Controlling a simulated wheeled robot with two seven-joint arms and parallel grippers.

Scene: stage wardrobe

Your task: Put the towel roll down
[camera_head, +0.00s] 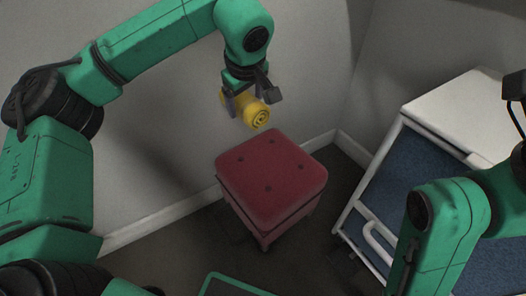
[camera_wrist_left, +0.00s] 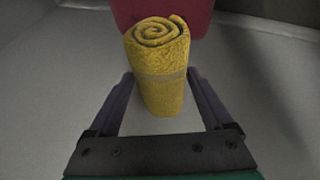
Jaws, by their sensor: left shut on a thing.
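In the head view the roll appears just above the back edge of a red cushioned stool (camera_head: 270,178). The stool also shows behind the roll in the left wrist view (camera_wrist_left: 200,18). My right arm is at the right of the head view, but its gripper cannot be made out.
The stool's tufted top is bare. A white-framed cart (camera_head: 462,108) with blue panels stands to the right of the stool. Grey walls with a white baseboard (camera_head: 150,228) meet in a corner behind the stool.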

